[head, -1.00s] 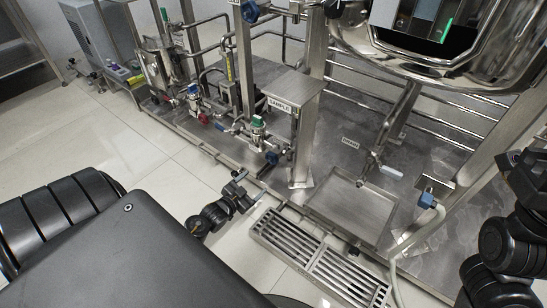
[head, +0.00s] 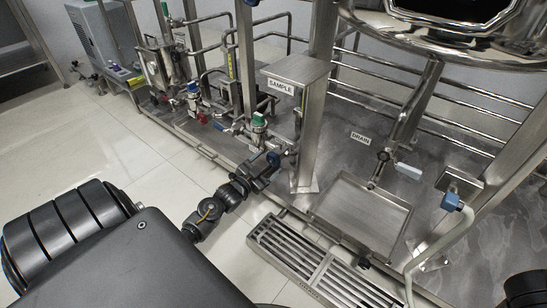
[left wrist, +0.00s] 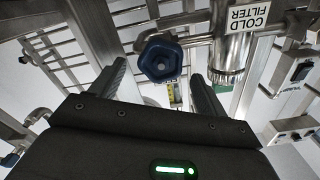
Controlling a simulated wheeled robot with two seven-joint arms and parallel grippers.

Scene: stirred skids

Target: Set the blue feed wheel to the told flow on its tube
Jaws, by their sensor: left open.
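A dark blue hand wheel (head: 273,159) sits low on the skid's front, left of the SAMPLE post in the head view. In the left wrist view, a blue lobed wheel (left wrist: 161,60) with a round hub faces me, just beyond and between the fingertips. My left gripper (head: 261,174) is at the wheel in the head view; it also shows in the left wrist view (left wrist: 158,72). It is open, with nothing held; contact with the wheel cannot be told. A tube with a yellow scale (left wrist: 171,94) shows partly behind the wheel. Its reading is too small to read.
The SAMPLE post (head: 297,120) stands close right of the gripper. A green-topped valve (head: 258,122) and a red-handled valve (head: 202,117) stand behind and left. A floor grating (head: 300,258) and drain tray (head: 362,215) lie to the right.

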